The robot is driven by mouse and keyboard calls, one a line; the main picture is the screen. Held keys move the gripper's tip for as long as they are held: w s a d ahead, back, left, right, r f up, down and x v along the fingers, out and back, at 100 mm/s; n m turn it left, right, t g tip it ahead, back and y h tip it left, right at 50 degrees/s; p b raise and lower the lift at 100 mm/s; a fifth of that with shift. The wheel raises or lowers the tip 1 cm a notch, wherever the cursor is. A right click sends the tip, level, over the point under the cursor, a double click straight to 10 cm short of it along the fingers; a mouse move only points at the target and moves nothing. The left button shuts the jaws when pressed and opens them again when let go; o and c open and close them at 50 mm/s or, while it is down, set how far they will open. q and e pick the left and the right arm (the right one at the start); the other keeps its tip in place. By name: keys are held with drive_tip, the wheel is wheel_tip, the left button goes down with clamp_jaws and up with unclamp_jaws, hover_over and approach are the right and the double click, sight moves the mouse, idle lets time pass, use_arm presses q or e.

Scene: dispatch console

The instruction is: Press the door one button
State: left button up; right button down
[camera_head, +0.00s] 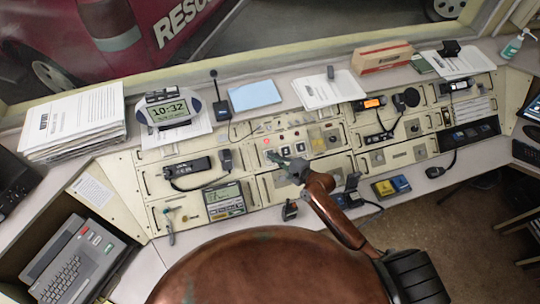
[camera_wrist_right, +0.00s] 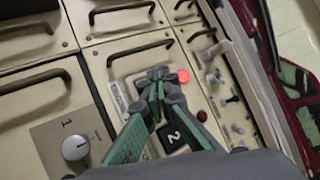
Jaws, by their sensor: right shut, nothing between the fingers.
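My right gripper (camera_head: 272,156) reaches over the central switch panel (camera_head: 318,138) of the console, its fingers together and empty. A grey plate marked 1 carries a round knob (camera_wrist_right: 75,148). The fingers hide part of the plate, and no label clearly reads door one. My left gripper is not in view.
A clock (camera_head: 169,110) and paper stacks (camera_head: 75,122) line the back ledge. Radio handsets (camera_head: 187,172) and a small screen unit (camera_head: 224,201) sit left of my right arm. Metal handles (camera_wrist_right: 140,47) stand up from the panels.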

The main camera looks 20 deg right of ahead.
drive_tip(key=shift+f, duration=0.15)
drive_tip(key=shift+w+f, duration=0.25)
drive_tip(key=shift+w+f+b, duration=0.25)
drive_tip(key=shift+f+b, duration=0.1)
drive_tip(key=shift+f, duration=0.1)
idle(1.1)
drive_tip(key=shift+s+r+p, duration=0.5)
drive_tip(key=shift+r+p, duration=0.3)
drive_tip(key=shift+p, duration=0.35)
drive_tip(key=s+r+p, duration=0.1)
drive_tip(key=r+p, duration=0.1)
drive_tip(key=p, duration=0.1)
drive_tip(key=s+r+p, duration=0.1)
drive_tip(key=r+p, duration=0.1)
drive_tip(key=shift+s+d, duration=0.1)
drive_tip(key=shift+s, duration=0.25)
